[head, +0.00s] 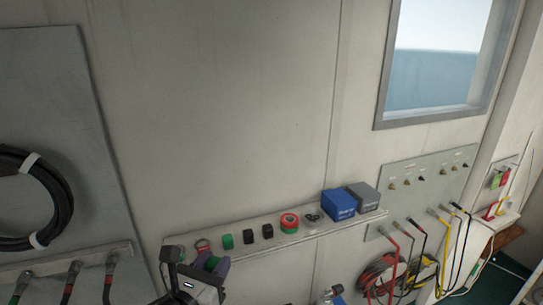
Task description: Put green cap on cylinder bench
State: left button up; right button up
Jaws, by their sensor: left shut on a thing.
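My left gripper (198,265) is at the bottom, in front of the left end of a narrow wall shelf (318,232). It is shut on a small green thing, which looks like a green cap (211,263); the fingers hide much of it. Another green cap-like piece (228,242) stands on the shelf just behind and to the right of the gripper. I cannot make out the cylinder bench in this view.
The shelf also holds a red ring (202,246), two black pieces (248,237), a red and green roll (289,222), a blue box (339,204) and a grey box (364,196). Coiled hoses (384,277) hang at the lower right, below a valve panel (428,178).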

pick_arm(q)
jog(key=s+a+r+n+t+y, duration=0.1)
jog(key=s+a+r+n+y, duration=0.25)
jog(key=s+a+y, duration=0.2)
jog(key=s+a+f, duration=0.2)
jog(key=f, duration=0.4)
jog(key=s+a+f, duration=0.1)
jog(key=s+f, duration=0.1)
jog(key=f, duration=0.4)
jog(key=w+d+f+n+y+b, duration=0.1)
jog(key=w+f+b, duration=0.4)
jog(key=f+b, duration=0.5)
jog(key=w+d+f+n+y+b, duration=0.1)
jog(key=w+f+b, duration=0.4)
jog(key=f+b, duration=0.5)
jog(key=w+d+f+n+g+y+b, duration=0.1)
jog(key=w+f+y+b, duration=0.3)
jog(key=f+b, duration=0.7)
notch_tip(320, 180, down, 4)
jog(key=shift+w+d+r+n, duration=0.2)
jog(key=shift+w+d+n, duration=0.25)
jog(key=shift+n, duration=0.3)
